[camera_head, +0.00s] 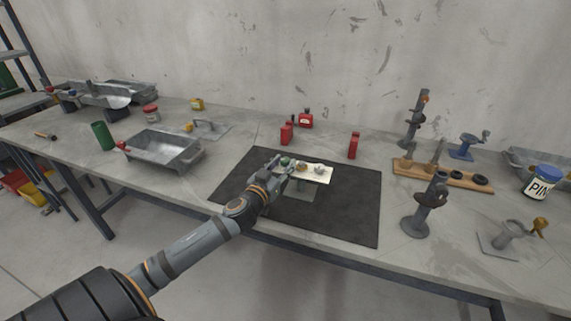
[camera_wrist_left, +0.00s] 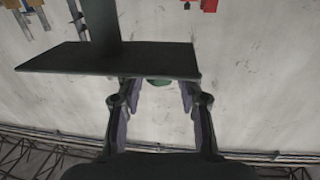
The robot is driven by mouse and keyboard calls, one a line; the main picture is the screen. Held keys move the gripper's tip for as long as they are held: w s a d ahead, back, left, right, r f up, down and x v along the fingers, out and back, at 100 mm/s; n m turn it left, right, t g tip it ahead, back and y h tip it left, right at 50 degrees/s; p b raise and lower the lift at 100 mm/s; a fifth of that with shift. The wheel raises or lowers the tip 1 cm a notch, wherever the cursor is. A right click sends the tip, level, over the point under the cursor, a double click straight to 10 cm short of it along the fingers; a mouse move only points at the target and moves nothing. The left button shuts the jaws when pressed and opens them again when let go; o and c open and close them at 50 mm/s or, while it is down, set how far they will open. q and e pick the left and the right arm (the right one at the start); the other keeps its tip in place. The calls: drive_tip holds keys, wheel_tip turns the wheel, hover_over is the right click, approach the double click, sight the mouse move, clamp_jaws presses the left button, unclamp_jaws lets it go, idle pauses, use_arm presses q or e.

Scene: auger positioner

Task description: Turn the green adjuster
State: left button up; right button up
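The green adjuster (camera_head: 285,161) sits at the left end of a small raised pale plate (camera_head: 325,177), next to a brownish knob (camera_head: 301,165) and a pale grey knob (camera_head: 319,168). My left gripper (camera_head: 279,168) is at the plate's left end, right by the green adjuster. In the left wrist view the green adjuster (camera_wrist_left: 158,82) shows as a sliver past the dark plate edge (camera_wrist_left: 110,61), in the gap between the fingers of my left gripper (camera_wrist_left: 159,95). The fingers are apart, with clear space either side of it. Most of the adjuster is hidden by the plate. My right gripper is not in view.
The plate stands on a black mat (camera_head: 350,215). Red blocks (camera_head: 286,134) (camera_head: 353,146) stand behind it. A metal tray (camera_head: 165,150) and a green cylinder (camera_head: 102,135) are at left. A grey stand (camera_head: 424,208) and a wooden rack (camera_head: 445,175) are at right.

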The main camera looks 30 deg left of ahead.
use_arm(q)
drive_tip(key=shift+w+a+r, duration=0.1)
drive_tip(key=shift+w+r, duration=0.05)
drive_tip(key=shift+w, duration=0.9)
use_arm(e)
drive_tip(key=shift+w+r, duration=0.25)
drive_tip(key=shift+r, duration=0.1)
use_arm(q)
drive_tip(key=shift+c, duration=0.3)
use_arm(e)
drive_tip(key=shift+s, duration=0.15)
use_arm(q)
drive_tip(key=shift+s, duration=0.1)
clamp_jaws()
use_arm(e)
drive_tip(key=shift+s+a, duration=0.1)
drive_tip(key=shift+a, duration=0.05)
use_arm(q)
drive_tip(key=shift+f, duration=0.2)
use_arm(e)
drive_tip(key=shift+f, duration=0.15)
